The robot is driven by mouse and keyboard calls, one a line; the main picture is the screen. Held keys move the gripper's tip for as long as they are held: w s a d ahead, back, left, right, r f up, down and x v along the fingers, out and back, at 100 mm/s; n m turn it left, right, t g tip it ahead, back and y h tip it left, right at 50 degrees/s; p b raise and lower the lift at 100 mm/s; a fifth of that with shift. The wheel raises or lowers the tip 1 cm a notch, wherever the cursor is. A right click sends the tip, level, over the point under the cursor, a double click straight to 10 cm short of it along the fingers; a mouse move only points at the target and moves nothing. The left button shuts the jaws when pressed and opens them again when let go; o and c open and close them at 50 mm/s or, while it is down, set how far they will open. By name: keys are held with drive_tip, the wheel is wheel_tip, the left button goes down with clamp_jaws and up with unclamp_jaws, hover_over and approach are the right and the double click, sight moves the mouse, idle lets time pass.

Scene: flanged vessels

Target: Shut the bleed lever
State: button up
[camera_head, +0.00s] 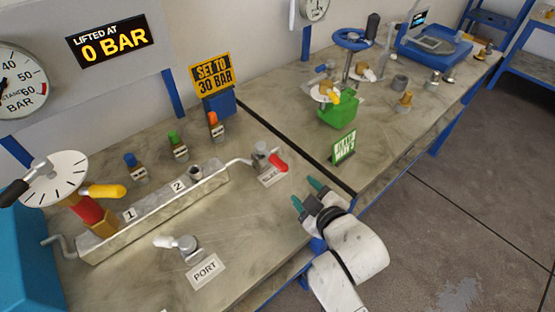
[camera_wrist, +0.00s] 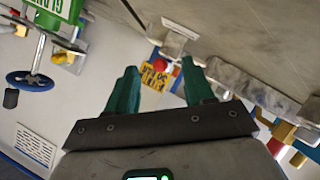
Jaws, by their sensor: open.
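The bleed lever, a red-tipped handle (camera_head: 278,162) on a small grey valve (camera_head: 262,152), sits at the right end of the long metal manifold, above a white label whose word is too small to read surely. My gripper (camera_head: 305,193) is open and empty, its green fingers apart, just right of and nearer than the red handle. In the wrist view, a red tip (camera_wrist: 162,64) shows beyond and between my open fingers (camera_wrist: 160,66), not touching them. The valve body is hard to make out there.
A white-handled port valve (camera_head: 183,244) stands in front. A green "LIMIT"-like sign (camera_head: 344,147) and green box (camera_head: 338,110) stand right. Bare bench (camera_head: 250,215) lies between port and gripper.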

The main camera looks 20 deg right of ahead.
sight(281, 168)
drive_tip(key=w, duration=0.4)
drive_tip(key=w+a+n+t, duration=0.1)
drive_tip(key=w, duration=0.3)
drive_tip(key=w+a+f+n+p, duration=0.1)
drive_tip(key=w, duration=0.3)
drive_tip(key=shift+w+a+f+t+y, duration=0.1)
drive_tip(key=shift+w+a+t+y, duration=0.05)
drive_tip(key=shift+t+y, duration=0.2)
drive_tip(key=shift+c, duration=0.3)
clamp_jaws()
